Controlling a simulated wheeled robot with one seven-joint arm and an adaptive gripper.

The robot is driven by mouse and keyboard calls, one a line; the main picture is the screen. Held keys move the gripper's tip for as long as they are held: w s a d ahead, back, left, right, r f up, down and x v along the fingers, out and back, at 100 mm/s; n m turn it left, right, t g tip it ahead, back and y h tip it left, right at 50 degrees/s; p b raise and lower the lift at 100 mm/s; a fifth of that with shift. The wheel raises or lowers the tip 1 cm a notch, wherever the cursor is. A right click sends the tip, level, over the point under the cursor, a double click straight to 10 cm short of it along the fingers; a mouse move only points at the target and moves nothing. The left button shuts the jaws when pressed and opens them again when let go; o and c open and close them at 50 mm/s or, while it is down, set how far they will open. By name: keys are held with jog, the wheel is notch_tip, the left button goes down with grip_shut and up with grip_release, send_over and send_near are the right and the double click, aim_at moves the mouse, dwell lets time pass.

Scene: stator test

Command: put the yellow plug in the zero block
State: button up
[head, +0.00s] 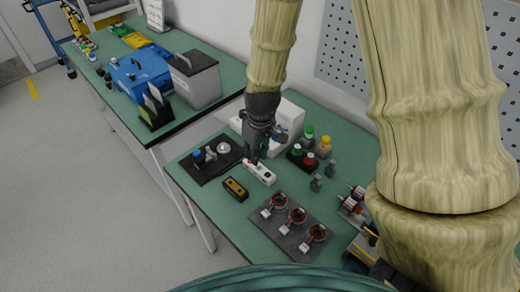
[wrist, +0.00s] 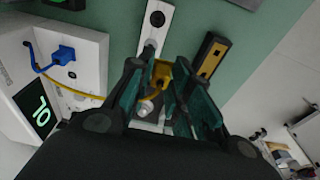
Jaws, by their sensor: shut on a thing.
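My gripper (head: 251,155) is shut on the yellow plug (wrist: 161,74), which shows between the fingers in the wrist view (wrist: 159,80). A white block (head: 262,174) with dark round sockets lies under and beside the fingertips; it also shows in the wrist view (wrist: 156,32). I take it for the zero block, but no label is readable. The plug is at the block's near end in the wrist view; the fingers hide whether it touches or sits in a socket. A yellow cable (wrist: 84,96) runs from the plug's side toward a white meter.
The white meter (wrist: 72,45) has a blue plug (wrist: 63,53) and a lit display. A yellow-and-black block (head: 235,188) lies beside the white block. A dark plate with copper coils (head: 290,226), a black tray (head: 211,158) and coloured-capped bottles (head: 309,143) stand around.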

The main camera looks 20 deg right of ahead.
jog(key=a+p, duration=0.2)
jog(key=a, duration=0.7)
jog(key=shift+s, duration=0.2)
jog(key=shift+f, duration=0.15)
jog(key=shift+f+b, duration=1)
jog(key=shift+f, duration=0.95)
jog(key=shift+f+p, duration=0.35)
jog(key=shift+f, duration=0.85)
dwell(1.0)
jog(key=o, duration=0.9)
jog(key=shift+r, duration=0.1)
